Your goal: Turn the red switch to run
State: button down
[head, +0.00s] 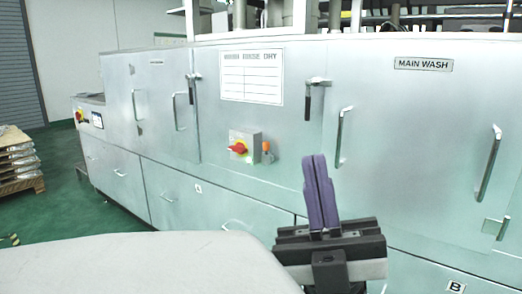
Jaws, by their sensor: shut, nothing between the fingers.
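The red switch (238,148) is a red rotary knob on a yellow plate. It sits on a grey box (245,146) fixed to the front of the metal washing machine. The knob looks tilted, but I cannot read any position marks on it. My gripper (320,160) is at the lower right of the head view, with its purple fingers pointing up and shut together, empty. In the picture the fingers are to the right of the switch and apart from it; the depth between them is hard to tell.
An orange part (267,152) sticks out just right of the switch box. Door handles (343,137) and black latches (315,97) project from the machine front. A second red switch (80,116) is at the far left. A loaded pallet (20,183) stands on the green floor.

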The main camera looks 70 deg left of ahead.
aim_at(240, 148)
jog(key=u, duration=2.15)
jog(key=i+l+u, duration=0.15)
jog(key=i+l, duration=0.15)
jog(key=i, duration=0.1)
